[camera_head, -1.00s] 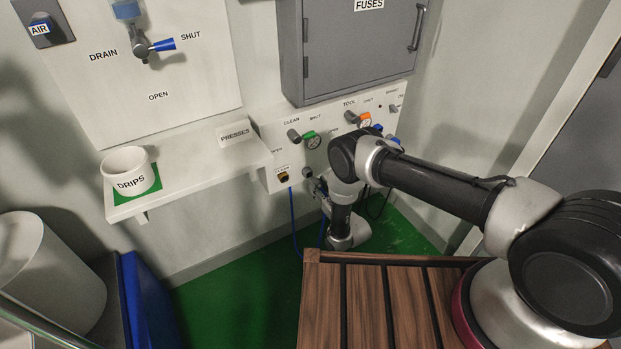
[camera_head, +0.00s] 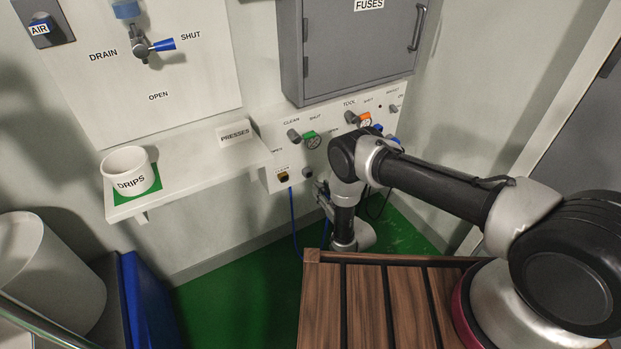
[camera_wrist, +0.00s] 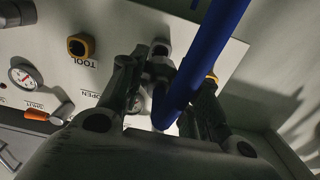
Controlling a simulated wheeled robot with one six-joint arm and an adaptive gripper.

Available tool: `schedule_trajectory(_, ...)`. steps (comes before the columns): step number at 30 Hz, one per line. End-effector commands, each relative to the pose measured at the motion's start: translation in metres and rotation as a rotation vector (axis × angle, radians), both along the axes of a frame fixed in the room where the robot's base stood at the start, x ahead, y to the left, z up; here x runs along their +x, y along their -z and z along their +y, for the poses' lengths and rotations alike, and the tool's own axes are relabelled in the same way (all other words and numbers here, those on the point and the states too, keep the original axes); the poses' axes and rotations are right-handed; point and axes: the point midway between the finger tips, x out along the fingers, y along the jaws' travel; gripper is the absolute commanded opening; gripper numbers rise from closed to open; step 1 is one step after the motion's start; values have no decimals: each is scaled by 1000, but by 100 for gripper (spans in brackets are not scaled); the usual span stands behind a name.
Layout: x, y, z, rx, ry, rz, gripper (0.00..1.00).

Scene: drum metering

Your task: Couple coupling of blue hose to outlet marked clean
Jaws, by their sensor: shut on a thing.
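My gripper (camera_head: 322,192) is low in front of the wall panel, partly hidden by my arm. In the wrist view my gripper (camera_wrist: 165,95) is shut on the dark coupling (camera_wrist: 160,70) of the blue hose (camera_wrist: 208,50). The hose crosses between the fingers and covers part of the coupling. The outlet with a yellow ring (camera_head: 283,177) sits at the panel's lower left, under the clean valve; its small label is hard to read. A yellow edge (camera_wrist: 212,78) shows behind the right finger. I cannot tell whether the coupling touches any outlet.
A tool outlet (camera_wrist: 80,45) with a yellow ring and a gauge (camera_wrist: 24,76) are left in the wrist view. A grey stub (camera_head: 307,172) is beside the clean-side outlet. The shelf (camera_head: 190,177) holds a drips cup (camera_head: 131,172). A slatted wooden deck (camera_head: 375,305) lies below.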

Motion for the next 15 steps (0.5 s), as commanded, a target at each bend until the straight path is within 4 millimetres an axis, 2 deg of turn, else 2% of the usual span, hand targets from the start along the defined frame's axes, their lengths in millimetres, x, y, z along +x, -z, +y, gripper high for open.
schedule_trajectory(15,-25,-1,-17,1,0,-2,0)
